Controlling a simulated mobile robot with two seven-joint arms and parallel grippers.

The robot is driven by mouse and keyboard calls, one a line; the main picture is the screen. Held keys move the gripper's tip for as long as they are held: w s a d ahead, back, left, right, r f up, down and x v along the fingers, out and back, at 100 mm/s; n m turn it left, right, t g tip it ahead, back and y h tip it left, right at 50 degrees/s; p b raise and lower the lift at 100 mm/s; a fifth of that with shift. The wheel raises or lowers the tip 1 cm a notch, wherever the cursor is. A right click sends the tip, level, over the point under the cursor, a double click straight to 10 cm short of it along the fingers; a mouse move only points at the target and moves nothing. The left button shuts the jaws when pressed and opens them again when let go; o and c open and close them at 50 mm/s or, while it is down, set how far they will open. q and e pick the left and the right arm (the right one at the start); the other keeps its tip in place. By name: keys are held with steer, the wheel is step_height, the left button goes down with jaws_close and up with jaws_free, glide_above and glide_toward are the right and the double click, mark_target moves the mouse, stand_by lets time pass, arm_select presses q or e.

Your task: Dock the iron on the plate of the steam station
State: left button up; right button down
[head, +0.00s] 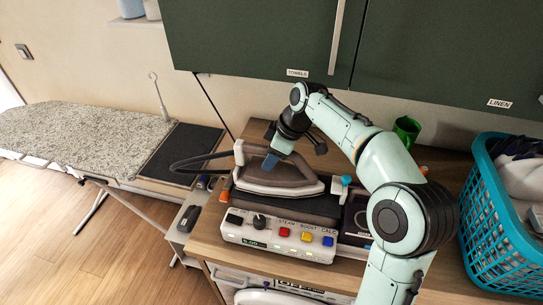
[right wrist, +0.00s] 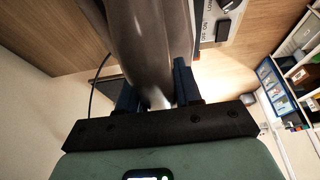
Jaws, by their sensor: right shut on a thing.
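The iron (head: 260,182), brown-grey with a pale sole edge, is over the plate (head: 314,207) of the steam station (head: 278,236), its tip pointing right. I cannot tell if its sole touches the plate. My right gripper (head: 274,158) reaches down from above and is shut on the iron's handle. In the right wrist view the blue fingers (right wrist: 158,88) lie on either side of the iron's grey handle (right wrist: 146,40). The station's front has a dial and coloured buttons. My left gripper is not in view.
A teal laundry basket (head: 491,224) stands at the right of the wooden counter, and a green mug (head: 406,131) at the back. Green cabinets (head: 262,38) hang above. An ironing board (head: 78,133) is at the left. A dark cord runs left from the iron.

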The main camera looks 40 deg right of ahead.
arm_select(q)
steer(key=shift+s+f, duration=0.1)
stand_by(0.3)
arm_select(e)
steer(key=c, duration=0.8)
jaws_free()
steer(key=shift+o, duration=0.6)
steer(key=shift+f, duration=0.2)
steer(key=p+v, duration=0.2)
steer(key=v, duration=1.1)
steer(key=shift+w+r, duration=0.1)
steer(key=shift+w, duration=0.05)
steer(key=shift+r, duration=0.25)
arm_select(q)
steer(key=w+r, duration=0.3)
arm_select(e)
steer(key=shift+s, duration=0.2)
